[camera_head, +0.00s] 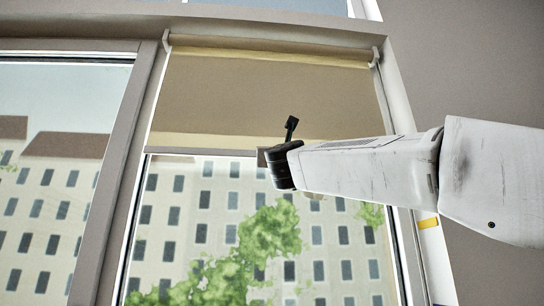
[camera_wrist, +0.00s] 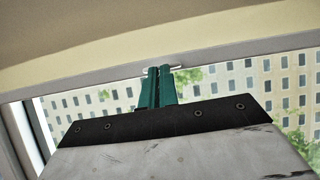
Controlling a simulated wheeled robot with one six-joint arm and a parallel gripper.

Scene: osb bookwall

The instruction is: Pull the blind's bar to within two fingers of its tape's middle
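The tan blind (camera_head: 265,95) hangs partly down over the right window in the head view. Its grey bar (camera_head: 190,151) runs along its lower edge; the bar also crosses the wrist view (camera_wrist: 90,86). A yellow tape mark (camera_head: 428,222) is on the right window frame, lower than the bar. My gripper (camera_wrist: 160,70) has its green fingers nearly together at the middle of the bar, at a small pale pull (camera_wrist: 177,68). The fingers look closed on this pull, though the contact is partly hidden. In the head view my wrist hides the fingertips.
The window frame's upright (camera_head: 120,175) stands left of the blind, with another window pane beyond it. A grey wall (camera_head: 470,60) lies to the right. Below the bar there is only glass, with buildings and a tree outside.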

